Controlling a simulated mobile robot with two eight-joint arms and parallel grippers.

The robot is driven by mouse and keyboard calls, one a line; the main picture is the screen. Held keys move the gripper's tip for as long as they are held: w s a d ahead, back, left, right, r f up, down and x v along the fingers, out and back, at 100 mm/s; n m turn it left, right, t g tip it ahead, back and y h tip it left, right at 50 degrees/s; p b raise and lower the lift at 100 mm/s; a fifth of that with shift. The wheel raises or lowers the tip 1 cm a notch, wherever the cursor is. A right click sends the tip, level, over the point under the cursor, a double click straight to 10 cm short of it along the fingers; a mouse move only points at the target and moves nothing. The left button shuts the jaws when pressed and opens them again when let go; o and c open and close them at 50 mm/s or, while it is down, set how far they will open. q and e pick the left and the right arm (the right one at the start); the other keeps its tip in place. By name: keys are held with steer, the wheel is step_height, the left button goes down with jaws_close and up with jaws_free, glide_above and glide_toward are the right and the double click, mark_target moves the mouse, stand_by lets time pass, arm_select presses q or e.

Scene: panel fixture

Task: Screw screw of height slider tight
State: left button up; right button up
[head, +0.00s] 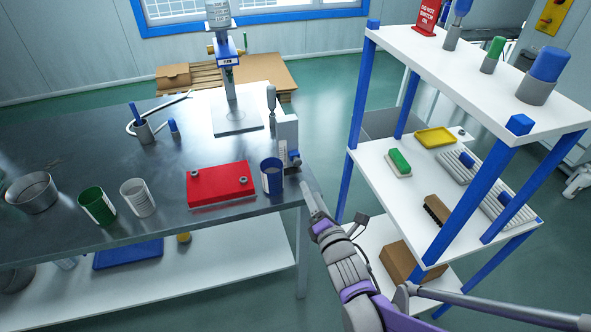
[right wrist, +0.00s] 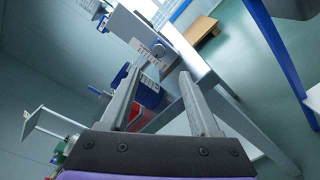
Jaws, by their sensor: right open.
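The height slider (head: 287,137) is an upright grey-white block with a scale, standing at the right end of the metal table. My right gripper (head: 312,194) is just off the table's right edge, below and in front of the slider. My left gripper is not in view.
A blue cup (head: 271,178) stands close to the slider, beside a red plate (head: 219,182). A stand (head: 237,118) is behind. The white shelf (head: 375,160) is to the right, with a floor gap between it and the table (head: 90,165).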

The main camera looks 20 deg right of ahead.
mark_target(298, 164)
steer(key=shift+n, duration=0.5)
steer(key=w, duration=0.5)
steer(key=w+b, duration=0.1)
steer(key=w, duration=0.5)
steer(key=shift+w+a+f, duration=0.1)
steer(key=shift+a, duration=0.1)
jaws_close()
